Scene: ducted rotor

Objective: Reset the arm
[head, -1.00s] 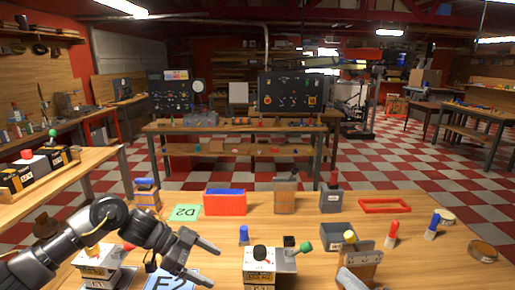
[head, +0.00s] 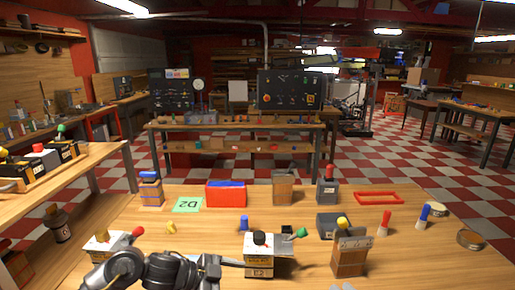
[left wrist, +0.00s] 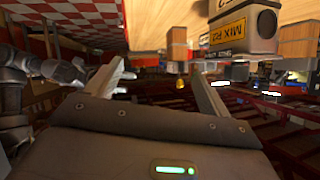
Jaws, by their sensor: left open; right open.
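My left arm reaches along the bottom edge of the head view. Its gripper (head: 222,263) points right, low beside a white labelled box (head: 258,268) with a black knob and a green-tipped lever. In the left wrist view, the two fingers of my left gripper (left wrist: 155,80) stand wide apart with nothing between them. A labelled box (left wrist: 243,28) is beyond the right finger there.
The wooden table (head: 430,265) also holds a red and blue box (head: 226,196), a green card (head: 187,205), a red frame (head: 379,198) and a grey bin (head: 331,226). A white box with a red-tipped lever (head: 103,245) stands near my left arm. The front right is mostly clear.

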